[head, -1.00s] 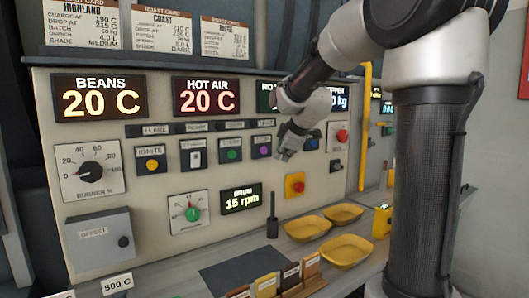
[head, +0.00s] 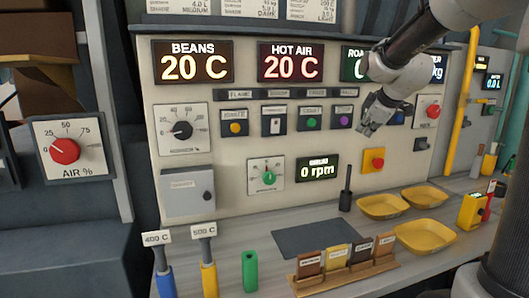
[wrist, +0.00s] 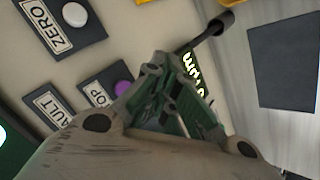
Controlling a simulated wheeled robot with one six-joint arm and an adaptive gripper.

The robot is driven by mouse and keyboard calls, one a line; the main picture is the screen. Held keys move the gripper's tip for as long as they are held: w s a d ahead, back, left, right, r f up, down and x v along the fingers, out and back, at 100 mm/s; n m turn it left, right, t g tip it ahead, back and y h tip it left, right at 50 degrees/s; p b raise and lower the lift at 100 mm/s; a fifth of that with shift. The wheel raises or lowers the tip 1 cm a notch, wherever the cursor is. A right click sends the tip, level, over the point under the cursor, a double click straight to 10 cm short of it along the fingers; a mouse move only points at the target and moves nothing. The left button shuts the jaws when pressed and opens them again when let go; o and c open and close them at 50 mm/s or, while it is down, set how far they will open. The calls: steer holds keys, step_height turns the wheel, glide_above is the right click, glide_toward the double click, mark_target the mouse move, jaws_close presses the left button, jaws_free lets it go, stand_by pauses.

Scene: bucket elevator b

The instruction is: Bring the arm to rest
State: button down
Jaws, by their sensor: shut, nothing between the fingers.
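My gripper (head: 370,126) hangs at the end of my arm in front of the right part of the control panel (head: 225,135) in the head view. It points down and is near the purple button (head: 343,117). In the wrist view, my gripper's two fingers (wrist: 172,62) meet at the tips, with nothing between them. Behind them are the purple button (wrist: 124,88), a pale button on the ZERO plate (wrist: 75,14) and part of the green-lit rpm display (wrist: 192,70). I cannot tell the exact gap to the panel.
Yellow trays (head: 425,236), a card rack (head: 345,266) and a dark mat (head: 316,238) lie on the counter below. A black-handled tool (head: 346,190) stands there. A yellow vertical pipe (head: 463,105) is at right. The drum display (head: 318,168) reads 0 rpm.

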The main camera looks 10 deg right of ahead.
steer(key=s+a+f+m+g, duration=0.1)
steer(key=s+f+m, duration=0.1)
steer(key=s, duration=0.9)
steer(key=s+a+f+m+g, duration=0.1)
steer(key=s+m, duration=0.4)
steer(key=s, duration=0.6)
steer(key=s+a+f+m+g, duration=0.1)
steer(key=s+f+m, duration=0.3)
steer(key=s, duration=0.7)
steer(key=shift+f+g, duration=0.3)
steer(key=shift+g, duration=0.5)
stand_by(1.0)
